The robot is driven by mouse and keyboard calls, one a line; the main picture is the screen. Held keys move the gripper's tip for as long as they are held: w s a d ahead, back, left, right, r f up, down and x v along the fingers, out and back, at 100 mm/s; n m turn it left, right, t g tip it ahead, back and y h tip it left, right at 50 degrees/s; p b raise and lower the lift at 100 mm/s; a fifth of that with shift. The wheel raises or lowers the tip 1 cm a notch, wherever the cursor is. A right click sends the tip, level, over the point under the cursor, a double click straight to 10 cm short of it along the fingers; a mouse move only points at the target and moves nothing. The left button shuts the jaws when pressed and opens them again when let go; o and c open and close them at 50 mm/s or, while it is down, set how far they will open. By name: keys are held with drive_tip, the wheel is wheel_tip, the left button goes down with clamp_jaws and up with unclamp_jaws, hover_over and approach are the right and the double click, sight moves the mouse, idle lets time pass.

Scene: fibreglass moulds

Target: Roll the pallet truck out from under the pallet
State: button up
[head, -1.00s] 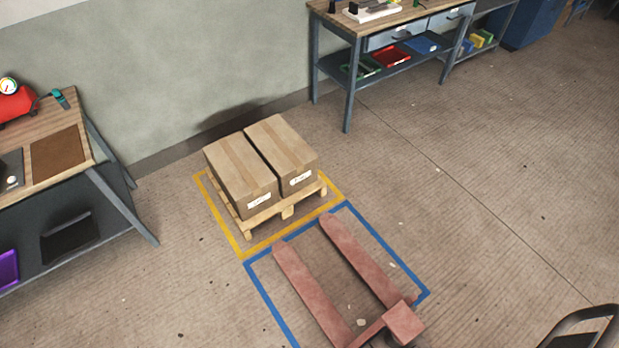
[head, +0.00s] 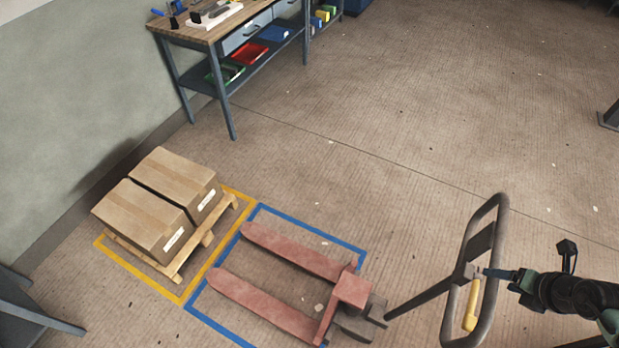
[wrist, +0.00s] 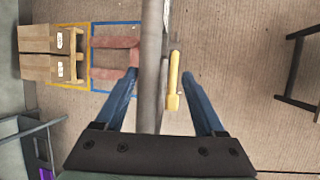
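The red pallet truck (head: 351,290) stands on the floor in the blue outline, its two forks pointing at the pallet. The fork tips are outside the pallet (head: 206,238), with a small gap between. The truck's dark loop handle (head: 491,230) rises at the right, with a yellow lever (head: 471,306) on it. My gripper (head: 488,273) is at the handle loop. In the wrist view its fingers (wrist: 159,75) are spread, with the grey handle bar (wrist: 152,45) and the yellow lever (wrist: 173,80) showing between them. Contact with the handle is unclear.
Two cardboard boxes (head: 157,205) sit on the pallet inside the yellow outline (head: 180,299), by the wall. A workbench (head: 215,42) with trays stands at the upper left. The floor beyond the truck is largely clear; a dark stand leg (head: 610,118) shows at the right edge.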

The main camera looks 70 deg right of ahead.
drive_tip(key=s+d+r+v, duration=0.1)
drive_tip(key=d+v, duration=0.2)
drive_tip(key=v, duration=1.3)
drive_tip(key=shift+s+r, duration=0.2)
